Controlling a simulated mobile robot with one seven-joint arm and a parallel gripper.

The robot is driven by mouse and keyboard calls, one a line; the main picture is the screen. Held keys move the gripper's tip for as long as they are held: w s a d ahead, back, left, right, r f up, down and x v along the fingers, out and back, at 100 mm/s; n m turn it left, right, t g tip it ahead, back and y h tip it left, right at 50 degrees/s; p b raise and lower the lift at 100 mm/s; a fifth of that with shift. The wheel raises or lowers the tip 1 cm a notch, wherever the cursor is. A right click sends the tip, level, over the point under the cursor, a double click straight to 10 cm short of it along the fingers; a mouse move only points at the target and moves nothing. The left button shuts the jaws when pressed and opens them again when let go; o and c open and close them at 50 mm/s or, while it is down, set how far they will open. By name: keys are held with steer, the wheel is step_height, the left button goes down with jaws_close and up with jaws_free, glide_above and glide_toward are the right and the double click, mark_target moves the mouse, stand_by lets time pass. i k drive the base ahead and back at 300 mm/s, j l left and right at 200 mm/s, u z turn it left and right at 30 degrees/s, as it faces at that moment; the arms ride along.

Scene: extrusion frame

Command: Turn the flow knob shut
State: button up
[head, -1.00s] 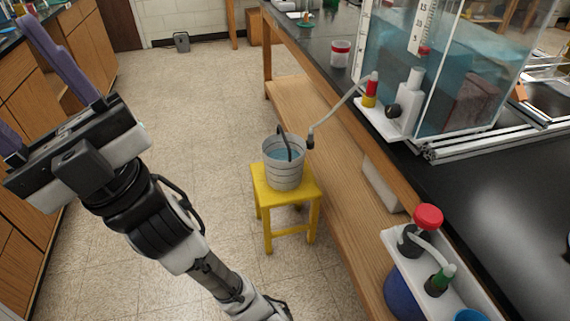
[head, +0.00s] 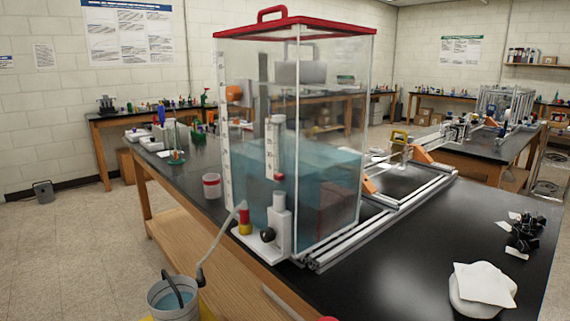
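The clear tank (head: 335,120) with a red lid (head: 290,27) stands on the black bench and holds blue water. At its lower front left a white fitting (head: 282,228) carries a round black knob (head: 267,235), which I take as the flow knob. How far the knob is turned cannot be told. My gripper is not in view.
A white container with a red band (head: 212,186) stands left of the tank. A white cloth-like pile (head: 482,288) and black clips (head: 524,232) lie at right.

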mark_target(267, 234)
steer(key=j+u, duration=0.15)
steer(key=j, duration=0.25)
steer(key=i+j+u, duration=0.15)
steer(key=j, duration=0.3)
steer(key=i+j+u, duration=0.15)
steer(key=j, duration=0.25)
steer(key=k, duration=0.05)
